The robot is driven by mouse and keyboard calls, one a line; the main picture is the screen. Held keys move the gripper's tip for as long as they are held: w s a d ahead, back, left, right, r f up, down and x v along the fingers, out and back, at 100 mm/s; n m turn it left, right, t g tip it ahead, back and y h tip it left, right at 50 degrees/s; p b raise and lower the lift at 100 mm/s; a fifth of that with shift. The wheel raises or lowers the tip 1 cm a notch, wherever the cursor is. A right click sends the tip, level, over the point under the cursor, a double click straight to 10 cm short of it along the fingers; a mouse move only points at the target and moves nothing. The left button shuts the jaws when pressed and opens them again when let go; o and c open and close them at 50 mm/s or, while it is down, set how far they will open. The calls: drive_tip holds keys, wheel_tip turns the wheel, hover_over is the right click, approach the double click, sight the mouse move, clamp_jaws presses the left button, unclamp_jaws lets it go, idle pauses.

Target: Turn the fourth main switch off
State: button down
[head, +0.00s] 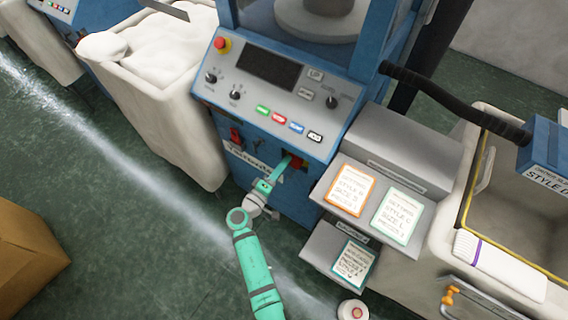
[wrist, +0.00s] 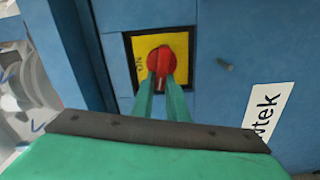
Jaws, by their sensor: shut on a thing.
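A red rotary switch knob (wrist: 161,60) sits on a yellow plate (wrist: 183,42) on the blue machine front, with the word ON at the plate's left in the wrist view. The knob's grip stands about vertical in that view, with a pale mark near its lower end. My gripper (wrist: 161,82) has its two green fingers shut on the lower part of this knob. In the head view my gripper (head: 286,165) reaches the red switch (head: 298,162) on the machine's lower front, and its fingers partly hide it. I cannot tell which number this switch has.
A control panel (head: 275,78) with a red emergency button (head: 222,43) is above. Another red switch (head: 236,137) is to the left. Grey card shelves (head: 398,177) stick out close to the right of my arm. A cardboard box (head: 28,255) stands on the floor at left.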

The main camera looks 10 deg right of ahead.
drive_tip(key=shift+f+n, duration=0.15)
drive_tip(key=shift+n, duration=1.05)
drive_tip(key=c, duration=1.7)
unclamp_jaws()
drive_tip(key=shift+c, duration=0.2)
drive_tip(key=v, duration=1)
drive_tip(key=shift+s+a, duration=0.25)
drive_tip(key=shift+a, duration=0.05)
